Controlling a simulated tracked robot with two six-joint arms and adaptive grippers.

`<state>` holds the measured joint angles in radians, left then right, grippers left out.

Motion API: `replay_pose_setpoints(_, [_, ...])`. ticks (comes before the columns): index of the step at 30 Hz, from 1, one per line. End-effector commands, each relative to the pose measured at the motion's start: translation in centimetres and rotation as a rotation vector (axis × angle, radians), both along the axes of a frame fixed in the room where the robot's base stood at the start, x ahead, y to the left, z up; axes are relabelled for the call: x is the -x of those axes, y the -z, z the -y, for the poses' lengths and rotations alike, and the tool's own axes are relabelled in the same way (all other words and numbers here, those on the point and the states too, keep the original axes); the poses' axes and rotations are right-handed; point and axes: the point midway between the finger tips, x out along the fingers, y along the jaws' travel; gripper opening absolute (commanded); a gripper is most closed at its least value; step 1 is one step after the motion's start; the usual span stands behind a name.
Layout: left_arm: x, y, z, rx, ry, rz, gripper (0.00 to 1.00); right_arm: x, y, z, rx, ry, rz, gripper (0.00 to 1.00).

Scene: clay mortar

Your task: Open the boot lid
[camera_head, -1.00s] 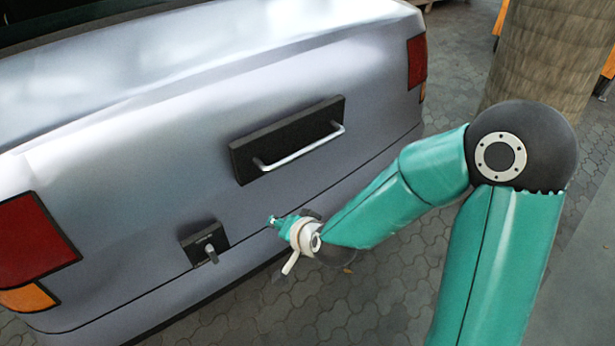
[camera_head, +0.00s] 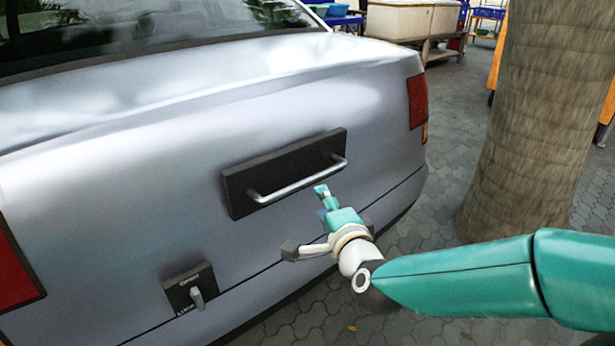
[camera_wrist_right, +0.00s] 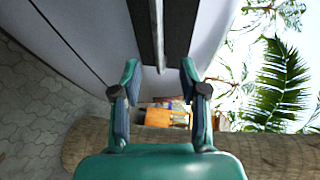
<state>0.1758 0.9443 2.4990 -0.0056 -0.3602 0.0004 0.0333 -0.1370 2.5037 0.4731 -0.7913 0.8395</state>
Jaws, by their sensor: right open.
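The silver-grey boot lid (camera_head: 130,200) of a car is shut. A black plate (camera_head: 238,192) on it carries a metal bar handle (camera_head: 292,187). Below left is a small black plate with a grey turning knob (camera_head: 197,297); its lettering is too small to read surely. My right gripper (camera_head: 323,194) is open and empty, just below the handle's right end, apart from it in the head view. In the right wrist view the open fingers (camera_wrist_right: 160,76) stand either side of the line of the bar (camera_wrist_right: 158,38), ahead of them. My left gripper is not in view.
A thick tree trunk (camera_head: 515,150) stands right of the car, near my right arm. Pale bins (camera_head: 405,20) and blue tables stand at the back. Paved ground (camera_head: 450,140) lies clear between the car and the trunk.

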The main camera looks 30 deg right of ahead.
Motion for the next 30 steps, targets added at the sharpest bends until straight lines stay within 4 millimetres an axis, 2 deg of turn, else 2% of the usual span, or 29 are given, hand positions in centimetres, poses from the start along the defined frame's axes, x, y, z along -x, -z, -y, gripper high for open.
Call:
replay_pose_setpoints(1, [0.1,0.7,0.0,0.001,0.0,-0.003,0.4,-1.1,0.9,0.4,0.0,0.001,-0.005,0.43])
replay_pose_setpoints(9, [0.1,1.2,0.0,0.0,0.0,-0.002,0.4,-6.6,1.9,2.2,-0.001,0.0,-0.005,0.43])
replay_pose_setpoints(15, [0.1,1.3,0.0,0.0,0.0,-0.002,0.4,-9.7,2.3,3.2,0.0,-0.001,-0.004,0.43])
replay_pose_setpoints(21, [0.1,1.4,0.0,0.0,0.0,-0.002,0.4,-11.1,2.5,3.6,0.001,-0.002,-0.003,0.43])
replay_pose_setpoints(30, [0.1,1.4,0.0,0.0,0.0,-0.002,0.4,-11.4,2.5,3.7,0.001,-0.003,-0.003,0.43])
